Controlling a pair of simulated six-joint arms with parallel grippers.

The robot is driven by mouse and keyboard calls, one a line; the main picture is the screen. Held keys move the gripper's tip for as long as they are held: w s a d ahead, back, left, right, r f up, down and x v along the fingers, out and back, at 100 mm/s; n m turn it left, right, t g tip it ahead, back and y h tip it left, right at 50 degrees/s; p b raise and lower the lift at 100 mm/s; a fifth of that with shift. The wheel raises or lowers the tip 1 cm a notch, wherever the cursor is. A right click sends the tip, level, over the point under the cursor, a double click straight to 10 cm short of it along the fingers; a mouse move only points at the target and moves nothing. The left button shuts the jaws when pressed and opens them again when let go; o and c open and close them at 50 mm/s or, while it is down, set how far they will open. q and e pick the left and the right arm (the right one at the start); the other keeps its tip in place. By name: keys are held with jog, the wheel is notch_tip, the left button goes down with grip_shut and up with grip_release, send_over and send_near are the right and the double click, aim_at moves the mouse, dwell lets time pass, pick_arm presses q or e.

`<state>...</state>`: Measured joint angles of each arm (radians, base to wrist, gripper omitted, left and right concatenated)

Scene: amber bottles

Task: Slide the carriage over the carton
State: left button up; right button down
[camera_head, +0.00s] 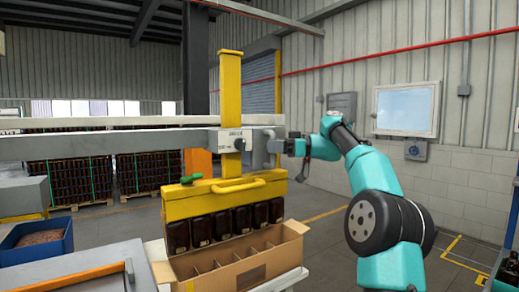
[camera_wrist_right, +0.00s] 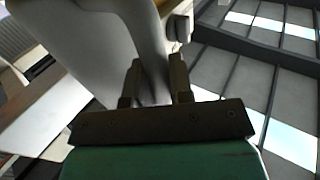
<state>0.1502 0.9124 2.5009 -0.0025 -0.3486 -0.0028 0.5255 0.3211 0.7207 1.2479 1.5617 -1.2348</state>
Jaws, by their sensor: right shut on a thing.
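The carriage (camera_head: 212,139) is a grey block on a long grey rail, with a yellow upright post (camera_head: 231,95) through it. Below it hangs a yellow head (camera_head: 190,206) with a handle bar and a row of dark amber bottles (camera_head: 222,224). The open cardboard carton (camera_head: 235,275) with dividers stands below; the bottles overlap its back part in the head view, and I cannot tell their exact alignment. My right gripper (camera_head: 284,147) is shut on the carriage's grey handle (camera_head: 269,151). In the right wrist view, the fingers (camera_wrist_right: 155,88) straddle this grey part. My left gripper is out of view.
The carton rests on a pale stand (camera_head: 287,280). A table with an orange bar (camera_head: 75,275) and a blue bin (camera_head: 38,240) are at the left. Pallets of bottles (camera_head: 60,180) stand behind the rail.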

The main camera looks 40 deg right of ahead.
jog(key=shift+d, duration=0.8)
jog(key=c, duration=1)
grip_release()
jog(key=shift+d, duration=0.1)
jog(key=shift+c, duration=0.2)
jog(key=shift+s, duration=0.1)
jog(key=v, duration=1.7)
jog(key=shift+s, duration=0.2)
jog(key=shift+f, duration=0.1)
jog(key=shift+d, duration=0.1)
